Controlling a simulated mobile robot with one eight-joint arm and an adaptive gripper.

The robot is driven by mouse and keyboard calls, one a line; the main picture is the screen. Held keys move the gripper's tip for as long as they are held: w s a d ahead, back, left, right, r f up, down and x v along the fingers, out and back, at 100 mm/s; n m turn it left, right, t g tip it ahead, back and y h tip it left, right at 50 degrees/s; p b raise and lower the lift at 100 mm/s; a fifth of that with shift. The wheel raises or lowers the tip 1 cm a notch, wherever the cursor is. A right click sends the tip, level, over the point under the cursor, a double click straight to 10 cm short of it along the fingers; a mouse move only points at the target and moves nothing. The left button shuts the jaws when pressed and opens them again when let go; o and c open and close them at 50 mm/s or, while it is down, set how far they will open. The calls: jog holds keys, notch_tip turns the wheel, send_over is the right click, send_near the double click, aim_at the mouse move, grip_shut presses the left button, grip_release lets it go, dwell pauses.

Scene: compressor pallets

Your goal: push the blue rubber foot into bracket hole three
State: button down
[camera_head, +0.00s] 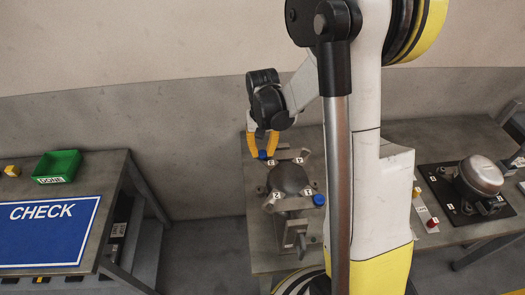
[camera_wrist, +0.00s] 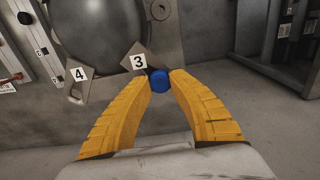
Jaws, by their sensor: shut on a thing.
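My gripper (camera_head: 263,146) has yellow fingers and is shut on the blue rubber foot (camera_head: 262,155). In the wrist view, my gripper (camera_wrist: 160,84) has the blue foot (camera_wrist: 159,81) between its fingertips, right beside the bracket arm with label 3 (camera_wrist: 138,62). Hole three itself is hidden, and I cannot tell whether the foot is in it. The dark round compressor (camera_head: 289,179) stands on the bench with bracket arms around it. A bracket arm with label 4 (camera_wrist: 79,73) shows to the left.
A second compressor (camera_head: 481,176) stands on a black plate at the right, beside a small panel with a red button (camera_head: 431,223). A green bin (camera_head: 57,166) marked DONE and a blue CHECK mat (camera_head: 48,232) are on the left table. A floor gap separates the benches.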

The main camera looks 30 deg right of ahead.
aim_at(263, 153)
jog(key=c, duration=1.2)
grip_release()
jog(key=shift+r, duration=0.1)
notch_tip(263, 153, up, 12)
jog(key=s+a+f+n+t+b, duration=0.2)
jog(key=s+a+f+t+b, duration=0.1)
jog(key=s+a+f+b, duration=0.2)
jog(key=s+a+f+n+t+b, duration=0.2)
jog(key=s+a+f+t+b, duration=0.2)
jog(key=s+b, duration=0.6)
jog(key=shift+a+f+n+b, duration=0.3)
jog(key=shift+a+f, duration=0.25)
jog(key=shift+a, duration=0.1)
